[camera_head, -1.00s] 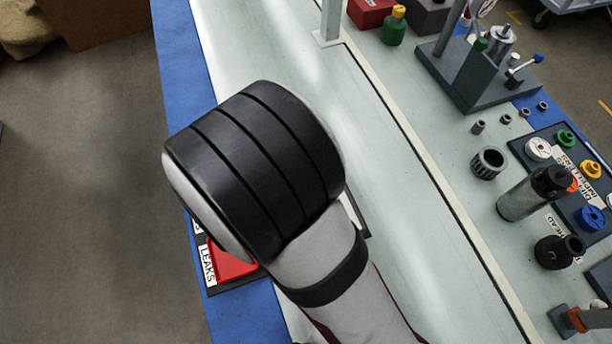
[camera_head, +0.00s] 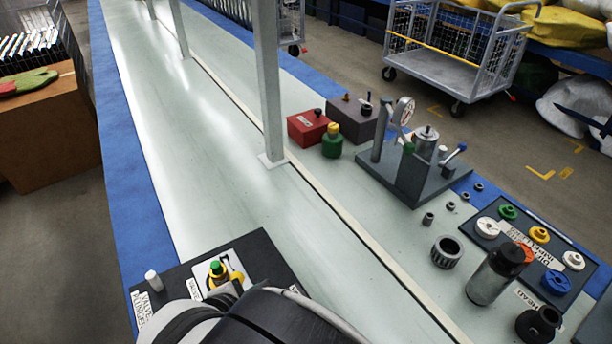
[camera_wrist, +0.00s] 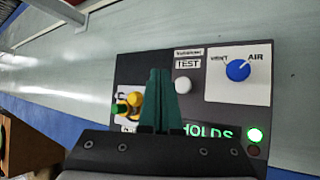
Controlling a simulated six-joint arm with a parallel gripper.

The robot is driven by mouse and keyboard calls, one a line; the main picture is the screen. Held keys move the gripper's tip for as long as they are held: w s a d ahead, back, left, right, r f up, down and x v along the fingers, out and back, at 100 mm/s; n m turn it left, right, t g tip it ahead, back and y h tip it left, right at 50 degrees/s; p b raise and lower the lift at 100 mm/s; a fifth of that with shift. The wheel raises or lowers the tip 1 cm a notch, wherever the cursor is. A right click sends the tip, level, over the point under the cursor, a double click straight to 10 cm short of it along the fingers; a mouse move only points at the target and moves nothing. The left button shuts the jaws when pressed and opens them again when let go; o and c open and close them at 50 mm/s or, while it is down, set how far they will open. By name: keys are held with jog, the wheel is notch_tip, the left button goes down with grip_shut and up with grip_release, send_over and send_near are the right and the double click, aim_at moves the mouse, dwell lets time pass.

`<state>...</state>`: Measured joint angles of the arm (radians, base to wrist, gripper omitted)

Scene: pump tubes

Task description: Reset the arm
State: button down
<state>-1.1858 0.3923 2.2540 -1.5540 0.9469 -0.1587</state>
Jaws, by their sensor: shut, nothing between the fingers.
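My gripper (camera_wrist: 157,98) shows in the wrist view with its two dark green fingers together and nothing between them. It is above a dark control panel (camera_wrist: 205,62), and I cannot tell the exact height. In the head view only part of my arm shows at the bottom edge, and the gripper is not visible there.
The panel carries a white TEST button (camera_wrist: 182,85), a blue VENT/AIR knob (camera_wrist: 238,70), a lit green HOLDS lamp (camera_wrist: 255,134) and a yellow fitting (camera_wrist: 133,101). A post (camera_head: 266,80) stands mid-bench. A grey fixture (camera_head: 415,175) and pump parts stand right; the far bench is clear.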

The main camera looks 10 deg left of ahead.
jog(key=shift+d, duration=0.1)
jog(key=d+r+m+g+h, duration=0.2)
jog(key=d+m, duration=0.4)
jog(key=d, duration=0.2)
jog(key=d+r+m+g+h, duration=0.25)
jog(key=d+m, duration=0.35)
jog(key=d, duration=0.3)
jog(key=s+d+r+m+g+y, duration=0.25)
jog(key=s+d+m+g, duration=0.25)
jog(key=s+d+m, duration=0.45)
jog(key=s+a+r+m+y, duration=0.1)
jog(key=s+a+m+y, duration=0.3)
jog(key=m, duration=0.5)
jog(key=shift+s+a+y, duration=0.4)
jog(key=shift+s+y, duration=0.1)
jog(key=shift+y, duration=0.1)
jog(key=c, duration=1.6)
grip_release()
